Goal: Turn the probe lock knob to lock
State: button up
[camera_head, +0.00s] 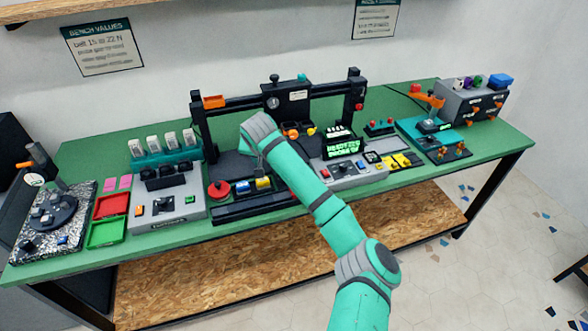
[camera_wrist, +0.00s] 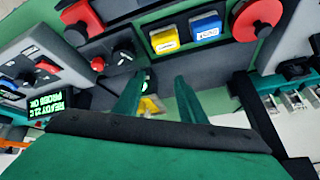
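A dark dial knob (camera_wrist: 122,57) with a white pointer mark sits on the printer's black front panel in the wrist view, beside a small red button (camera_wrist: 97,63). I cannot read its label or tell if it is the probe lock knob. Another round knob (camera_head: 273,103) is on the gantry carriage (camera_head: 291,98) in the head view. A green display (camera_wrist: 48,105) reads READY 22 C, PROBE ON. My gripper (camera_wrist: 160,80) has its two teal fingers apart, with nothing held between them. It is above the front panel; my arm hides its fingers in the head view.
A red mushroom button (camera_head: 219,190), a blue button (camera_head: 243,187) and a yellow button (camera_head: 263,184) line the front panel. Gantry posts (camera_head: 352,100) rise behind. A grey control box (camera_head: 352,171) is to the right and a switch box (camera_head: 166,207) to the left.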

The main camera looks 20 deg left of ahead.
jog(key=w+d+r+m+g+h, duration=0.1)
jog(key=w+d+r+m+h, duration=0.2)
jog(key=d, duration=0.7)
jog(key=x, duration=0.6)
jog(key=s+x, duration=0.1)
jog(key=x, duration=0.1)
jog(key=shift+w+f, duration=0.1)
jog(key=shift+f, duration=0.5)
jog(key=shift+c, duration=0.5)
grip_shut()
